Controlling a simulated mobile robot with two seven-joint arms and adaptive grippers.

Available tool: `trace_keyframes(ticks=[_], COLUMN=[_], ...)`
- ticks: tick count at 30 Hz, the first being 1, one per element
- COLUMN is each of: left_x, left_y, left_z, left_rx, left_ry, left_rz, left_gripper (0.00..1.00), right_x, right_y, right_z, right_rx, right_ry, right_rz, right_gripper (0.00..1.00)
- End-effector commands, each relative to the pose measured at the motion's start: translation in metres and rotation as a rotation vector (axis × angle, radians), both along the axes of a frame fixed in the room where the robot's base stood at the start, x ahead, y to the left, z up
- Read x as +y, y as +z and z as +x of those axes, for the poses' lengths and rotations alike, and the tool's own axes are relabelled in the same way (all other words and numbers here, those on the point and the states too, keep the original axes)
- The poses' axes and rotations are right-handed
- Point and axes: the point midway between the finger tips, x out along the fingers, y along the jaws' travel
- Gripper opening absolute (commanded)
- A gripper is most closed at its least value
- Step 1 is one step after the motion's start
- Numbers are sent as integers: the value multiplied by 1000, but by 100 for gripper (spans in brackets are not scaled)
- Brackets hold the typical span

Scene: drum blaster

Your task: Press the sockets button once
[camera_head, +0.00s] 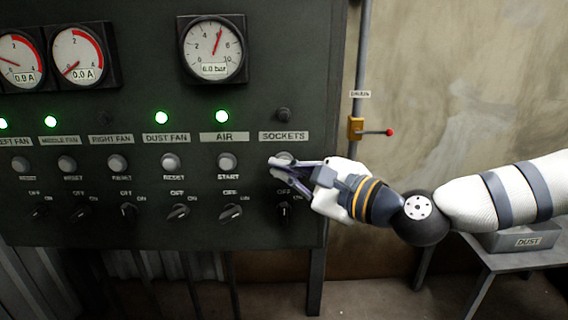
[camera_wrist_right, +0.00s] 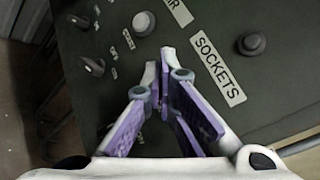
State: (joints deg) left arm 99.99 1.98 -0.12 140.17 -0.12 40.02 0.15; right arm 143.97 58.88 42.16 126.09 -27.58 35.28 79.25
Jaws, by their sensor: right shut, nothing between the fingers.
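The SOCKETS label (camera_head: 284,136) is on the dark panel, with an unlit lamp (camera_head: 284,114) above it. The sockets button (camera_head: 286,156) sits just below the label, mostly hidden behind my right gripper. My right gripper (camera_head: 273,166) is shut and empty, its fingertips at the button; I cannot tell whether they touch it. In the right wrist view the shut fingertips (camera_wrist_right: 158,62) lie beside the SOCKETS label (camera_wrist_right: 218,68), and the button is hidden behind them. My left gripper is not in view.
The AIR start button (camera_head: 228,162) is left of the sockets column, with a row of reset buttons further left. The sockets rotary switch (camera_head: 284,209) is below the gripper. A yellow drain valve (camera_head: 356,128) with a red-tipped lever is on the pipe at right.

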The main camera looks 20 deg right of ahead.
Motion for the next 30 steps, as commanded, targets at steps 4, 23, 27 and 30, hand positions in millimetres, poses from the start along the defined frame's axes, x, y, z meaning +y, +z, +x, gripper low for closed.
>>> trace_keyframes(ticks=[4,23,27,30], left_x=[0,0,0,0], left_y=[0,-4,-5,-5], left_z=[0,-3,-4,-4], left_rx=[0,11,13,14], left_ry=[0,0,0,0], left_rz=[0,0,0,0], left_gripper=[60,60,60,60], right_x=[0,-3,-3,-3], right_y=[0,0,0,0], right_z=[0,9,10,11], right_rx=[0,0,0,0], right_ry=[0,0,0,0], right_rz=[0,0,0,0], right_gripper=[0,0,0,0])
